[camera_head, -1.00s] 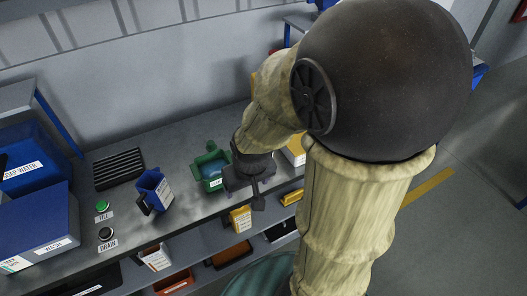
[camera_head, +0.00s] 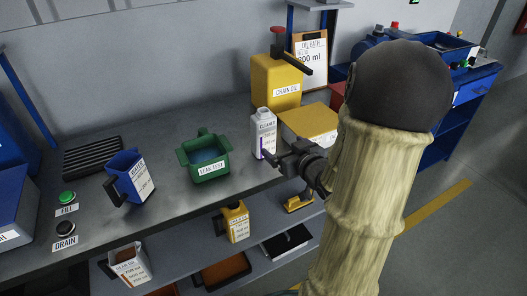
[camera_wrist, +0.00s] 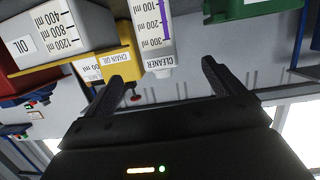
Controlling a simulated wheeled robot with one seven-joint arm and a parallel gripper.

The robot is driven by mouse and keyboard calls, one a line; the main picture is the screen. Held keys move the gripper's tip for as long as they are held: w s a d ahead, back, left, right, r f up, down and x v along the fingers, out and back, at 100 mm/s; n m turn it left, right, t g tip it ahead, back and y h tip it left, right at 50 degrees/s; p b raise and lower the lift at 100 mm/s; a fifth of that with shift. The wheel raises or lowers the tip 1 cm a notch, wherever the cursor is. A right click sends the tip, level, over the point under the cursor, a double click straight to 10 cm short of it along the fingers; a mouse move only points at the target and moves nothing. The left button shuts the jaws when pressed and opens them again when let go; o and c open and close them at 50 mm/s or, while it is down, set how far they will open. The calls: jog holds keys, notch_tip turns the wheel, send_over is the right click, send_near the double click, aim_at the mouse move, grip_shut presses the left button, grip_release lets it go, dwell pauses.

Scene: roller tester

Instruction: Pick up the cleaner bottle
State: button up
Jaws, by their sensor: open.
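My gripper (camera_head: 276,161) is open and empty, just in front and to the right of the bottle's lower part. In the wrist view the bottle (camera_wrist: 154,32) hangs from the top of the picture with its "CLEANER" label showing. The two open fingers of my gripper (camera_wrist: 162,85) point towards it, with the bottle nearer the left finger. I see no clear contact.
The chain oil can (camera_head: 277,85) and a yellow-topped oil box (camera_head: 310,122) stand close behind and right of the bottle. A green leak test tub (camera_head: 207,164) and a blue jug (camera_head: 127,175) stand to the left. The bench between tub and bottle is clear.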

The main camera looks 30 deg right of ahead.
aim_at(267, 131)
jog(key=shift+s+d+f+t+y+b, duration=0.3)
jog(key=shift+d+t+b, duration=0.1)
jog(key=shift+t, duration=0.3)
jog(key=w+p, duration=0.2)
jog(key=w, duration=0.2)
jog(key=w+f+p, duration=0.1)
jog(key=w+p, duration=0.1)
jog(key=w, duration=0.2)
jog(key=w+f+p, duration=0.1)
jog(key=w+p, duration=0.1)
jog(key=w, duration=0.2)
jog(key=shift+a, duration=0.2)
jog(key=shift+w+f, duration=0.25)
jog(key=shift+w, duration=1.1)
jog(key=shift+w+f, duration=0.2)
jog(key=shift+w, duration=1.1)
